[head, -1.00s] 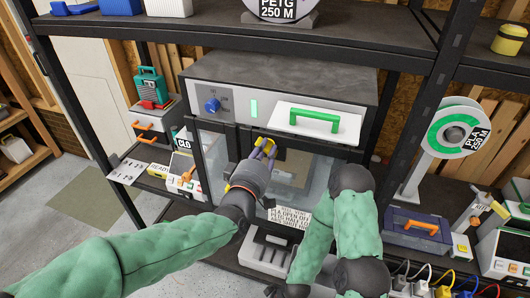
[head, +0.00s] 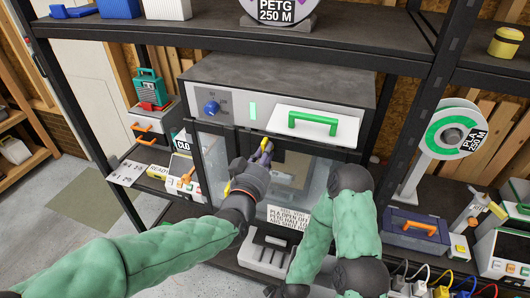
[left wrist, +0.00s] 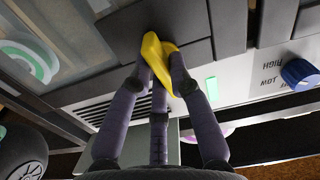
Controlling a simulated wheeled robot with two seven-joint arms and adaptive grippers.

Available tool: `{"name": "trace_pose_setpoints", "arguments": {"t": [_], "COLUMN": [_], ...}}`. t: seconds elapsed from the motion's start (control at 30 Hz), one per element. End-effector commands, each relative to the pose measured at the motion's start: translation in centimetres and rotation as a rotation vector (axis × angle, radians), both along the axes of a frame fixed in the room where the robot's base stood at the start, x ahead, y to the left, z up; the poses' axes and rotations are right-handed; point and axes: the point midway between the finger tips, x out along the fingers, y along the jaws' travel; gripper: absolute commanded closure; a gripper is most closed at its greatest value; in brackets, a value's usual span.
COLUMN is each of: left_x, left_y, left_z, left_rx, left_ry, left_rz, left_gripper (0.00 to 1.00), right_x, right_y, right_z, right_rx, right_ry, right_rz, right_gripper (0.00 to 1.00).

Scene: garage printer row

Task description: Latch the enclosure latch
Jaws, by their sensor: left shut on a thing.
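The grey enclosure (head: 300,74) stands on the shelf with two glass-paned doors at its front. The yellow enclosure latch (left wrist: 153,52) is at the seam between the dark door frames, tilted in the left wrist view. In the head view only a small bit of the latch shows past the fingers. My left gripper (head: 264,158) is in front of the doors, its purple fingers shut around the latch. In the left wrist view the fingers (left wrist: 165,80) close on the latch from both sides. My right arm is bent in front of the right door; its gripper is out of view.
A blue knob (head: 211,107) and a lit green strip are on the enclosure's front panel, beside a white drawer front with a green handle (head: 313,122). A spool stand (head: 408,182) and a blue toolbox (head: 413,230) stand to the right.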

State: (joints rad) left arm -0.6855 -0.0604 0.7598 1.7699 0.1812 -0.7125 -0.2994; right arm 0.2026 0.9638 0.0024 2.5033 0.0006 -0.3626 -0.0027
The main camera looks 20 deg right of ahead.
Motion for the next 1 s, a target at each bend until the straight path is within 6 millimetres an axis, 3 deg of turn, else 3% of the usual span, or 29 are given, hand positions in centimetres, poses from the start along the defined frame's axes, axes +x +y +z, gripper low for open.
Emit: {"name": "trace_pose_setpoints", "arguments": {"t": [0.8,0.83,0.9,1.0], "left_x": [-0.02,-0.02,-0.02,-0.01], "left_y": [-0.01,-0.01,-0.01,0.00], "left_z": [-0.22,-0.22,-0.21,-0.18], "left_rx": [0.105,0.105,0.105,0.105], "left_ry": [-0.067,-0.067,-0.067,-0.068], "left_rz": [0.000,0.000,0.000,0.000], "left_gripper": [1.00,0.78,0.58,0.56], "right_x": [0.00,0.00,0.00,0.00], "right_y": [0.00,0.00,0.00,0.00], "right_z": [0.27,0.27,0.27,0.27], "right_rx": [0.000,0.000,0.000,0.000], "right_ry": [0.000,0.000,0.000,0.000], "right_rz": [0.000,0.000,0.000,0.000], "right_gripper": [0.44,0.44,0.44,0.44]}}
